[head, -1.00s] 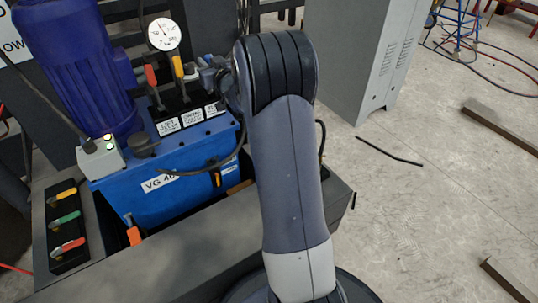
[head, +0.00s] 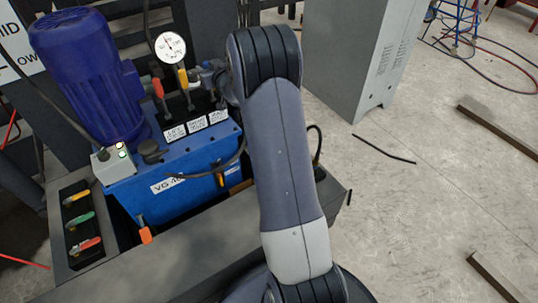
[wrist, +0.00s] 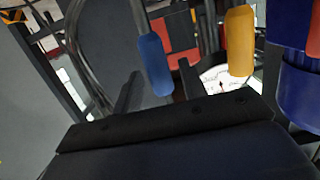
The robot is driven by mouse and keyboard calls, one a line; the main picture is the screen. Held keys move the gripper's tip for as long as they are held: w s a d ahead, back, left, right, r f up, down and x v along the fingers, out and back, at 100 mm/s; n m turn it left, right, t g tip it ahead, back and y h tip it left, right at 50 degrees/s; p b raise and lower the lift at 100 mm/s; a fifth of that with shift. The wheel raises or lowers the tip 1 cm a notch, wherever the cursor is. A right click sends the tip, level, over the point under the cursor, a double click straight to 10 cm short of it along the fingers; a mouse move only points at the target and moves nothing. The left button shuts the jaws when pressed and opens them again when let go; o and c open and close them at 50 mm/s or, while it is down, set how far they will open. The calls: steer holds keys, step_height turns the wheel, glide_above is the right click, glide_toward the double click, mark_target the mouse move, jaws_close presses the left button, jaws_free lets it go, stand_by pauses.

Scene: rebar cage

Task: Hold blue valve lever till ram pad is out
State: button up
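The blue valve lever (wrist: 155,63) shows in the wrist view, its blue grip left of the yellow lever grip (wrist: 240,40). Nothing is seen closed around the blue grip. In the head view my arm hides the blue lever; the red lever (head: 158,88) and yellow lever (head: 183,78) stand on the valve block beside it. A dark part with screws, probably my own gripper body, fills the bottom of the wrist view. I cannot identify the ram pad.
The blue power unit (head: 165,195) carries a blue motor (head: 80,70) and a pressure gauge (head: 171,46), close to my arm. A side panel (head: 80,225) holds three small levers. A grey cabinet (head: 345,50) stands behind right. Open floor lies right, with beams.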

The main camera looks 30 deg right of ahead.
steer(key=s+r, duration=0.1)
steer(key=s, duration=0.8)
steer(key=shift+r, duration=0.15)
steer(key=shift+w, duration=0.1)
steer(key=w, duration=0.3)
steer(key=w+f, duration=0.1)
steer(key=w, duration=0.2)
steer(key=w+f, duration=0.1)
steer(key=w, duration=0.2)
steer(key=s+b, duration=0.1)
steer(key=b, duration=0.3)
steer(key=shift+s+f+t, duration=0.1)
steer(key=shift+t, duration=0.3)
steer(key=shift+s+a+r+b, duration=0.1)
steer(key=shift+s+r+b, duration=0.1)
steer(key=shift+b, duration=0.2)
